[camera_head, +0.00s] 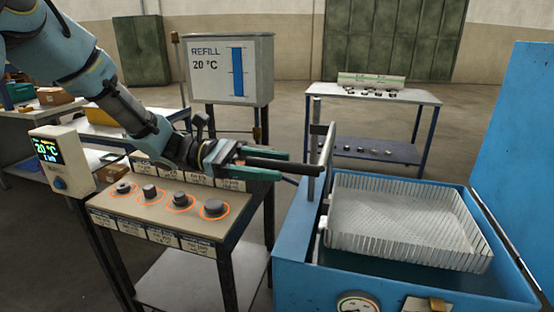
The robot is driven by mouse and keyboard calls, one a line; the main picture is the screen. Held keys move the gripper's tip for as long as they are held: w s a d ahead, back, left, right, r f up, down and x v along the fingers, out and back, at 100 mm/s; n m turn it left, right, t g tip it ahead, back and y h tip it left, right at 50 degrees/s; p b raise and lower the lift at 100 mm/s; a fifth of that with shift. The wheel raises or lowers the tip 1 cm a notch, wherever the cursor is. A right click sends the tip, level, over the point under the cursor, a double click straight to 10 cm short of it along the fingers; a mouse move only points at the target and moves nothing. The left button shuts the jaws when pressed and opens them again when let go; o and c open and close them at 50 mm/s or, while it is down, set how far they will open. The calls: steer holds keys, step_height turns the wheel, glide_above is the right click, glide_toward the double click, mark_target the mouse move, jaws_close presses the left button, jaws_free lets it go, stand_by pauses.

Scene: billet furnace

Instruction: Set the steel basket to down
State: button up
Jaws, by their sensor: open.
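The steel basket (410,252) is a pale wire-like tray with upright slatted walls. It sits slightly tilted in the upper part of the open blue tank (290,262), above a dark interior. A grey upright post and bracket (314,150) stand at the tank's left side, by the basket. A dark horizontal handle bar (268,165) reaches left from the bracket. My gripper (284,164) comes from the left, its teal fingers open on either side of the bar's end. I cannot tell whether the fingers touch the bar.
A small stand (180,237) with several round grey parts in orange rings is below my arm. A "REFILL 20 °C" panel (228,68) stands behind. The raised blue lid (520,150) is on the right. A gauge (358,304) is on the tank front. A table (420,97) stands farther back.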

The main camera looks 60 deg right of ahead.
steer(key=shift+s+d, duration=0.2)
steer(key=shift+s, duration=0.45)
jaws_close()
stand_by(1.0)
